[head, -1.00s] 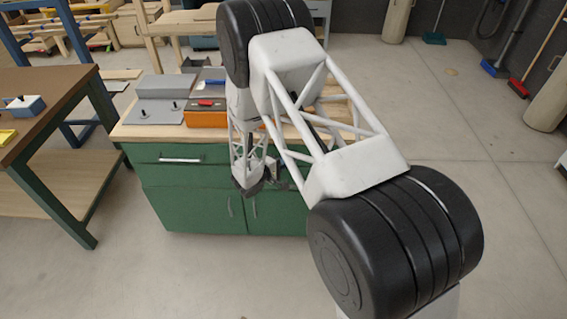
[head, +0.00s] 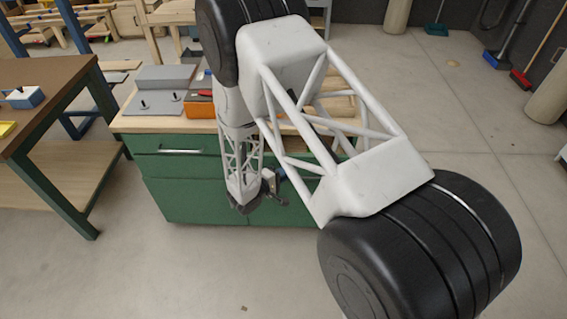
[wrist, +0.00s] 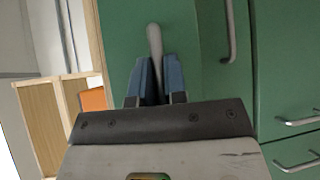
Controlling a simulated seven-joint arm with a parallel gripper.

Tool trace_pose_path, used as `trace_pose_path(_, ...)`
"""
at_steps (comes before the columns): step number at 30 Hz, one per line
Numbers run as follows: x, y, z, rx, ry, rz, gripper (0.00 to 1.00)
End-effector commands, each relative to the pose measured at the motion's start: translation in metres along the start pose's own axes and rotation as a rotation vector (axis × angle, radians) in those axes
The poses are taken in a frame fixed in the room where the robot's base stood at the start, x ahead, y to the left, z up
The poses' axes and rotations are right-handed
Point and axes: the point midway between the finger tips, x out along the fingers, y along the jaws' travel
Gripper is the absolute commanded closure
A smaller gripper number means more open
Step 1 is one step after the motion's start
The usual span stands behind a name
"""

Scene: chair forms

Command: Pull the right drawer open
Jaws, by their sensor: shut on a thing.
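The green cabinet (head: 190,200) stands under a wooden top. My gripper (head: 272,183) is at its front, right of the left drawer's bar handle (head: 180,151). In the wrist view my gripper (wrist: 154,70) has its blue fingers on either side of a pale bar handle (wrist: 154,40) on a green front, and is shut on it. I take this as the right drawer's handle. My arm hides most of that drawer in the head view, so I cannot tell how far out it is.
The wrist view also shows another bar handle (wrist: 231,30) and two door handles (wrist: 298,121). An orange tray (head: 203,110) and a grey box (head: 165,76) sit on the cabinet top. A workbench (head: 45,90) stands at left. The floor in front is clear.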

Motion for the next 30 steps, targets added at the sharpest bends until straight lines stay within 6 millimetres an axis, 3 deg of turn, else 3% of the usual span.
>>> trace_pose_path(10,-0.040,-0.012,0.040,0.000,0.001,0.000,1.00)
trace_pose_path(25,-0.046,-0.014,0.046,0.000,0.000,0.000,1.00)
trace_pose_path(26,-0.046,-0.014,0.046,0.000,0.000,0.000,0.83)
trace_pose_path(27,-0.046,-0.014,0.046,0.000,0.000,0.000,0.77)
trace_pose_path(30,-0.046,-0.014,0.046,0.000,0.000,0.000,0.77)
